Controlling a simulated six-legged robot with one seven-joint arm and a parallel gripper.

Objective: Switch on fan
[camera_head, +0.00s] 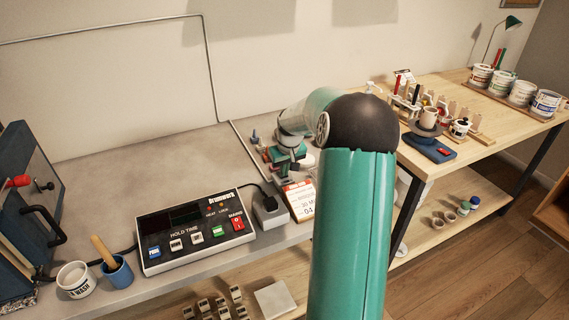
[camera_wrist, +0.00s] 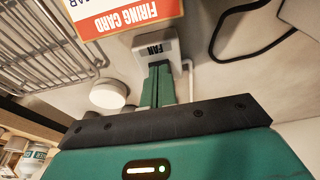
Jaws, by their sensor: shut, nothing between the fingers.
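A small white box labelled FAN (camera_wrist: 155,46) sits on the grey worktop in the wrist view, with its lettering upside down. My gripper's green fingers (camera_wrist: 160,70) are shut and empty. Their tips point at the box and overlap its lower part in the picture; I cannot tell whether they touch it. The fingers hide part of the box, so its switch position cannot be made out. In the head view my gripper (camera_head: 286,160) is low over the worktop behind the firing card, and I cannot make out the FAN box there.
The firing card (camera_head: 302,200) stands close by and also shows in the wrist view (camera_wrist: 125,12). A grey plug box (camera_head: 270,209) and a control box (camera_head: 195,230) are left of it. A white round object (camera_wrist: 108,94) and wire rack (camera_wrist: 45,45) lie beside the fingers.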

